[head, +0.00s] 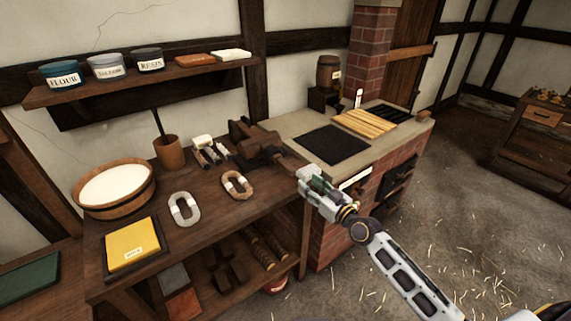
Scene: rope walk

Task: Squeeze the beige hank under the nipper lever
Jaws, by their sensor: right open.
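The beige hank (238,186), an oval loop with a pale band, lies flat on the wooden bench (205,222). The dark wooden nipper (258,142) stands behind it at the back right of the bench, with a bar reaching right toward the stove. I cannot make out clearly how its lever is set. Nothing visible lies under it. My right gripper (307,174) is open and empty at the bench's right end, right of the hank and apart from it. My left gripper is not in view.
A paler grey-white hank (184,208) lies left of the beige one. A tub of white stuff (115,187), a yellow block (132,243) and a brown pot (168,152) stand on the bench. The brick stove (340,215) adjoins at right. Jars line the shelf (140,81).

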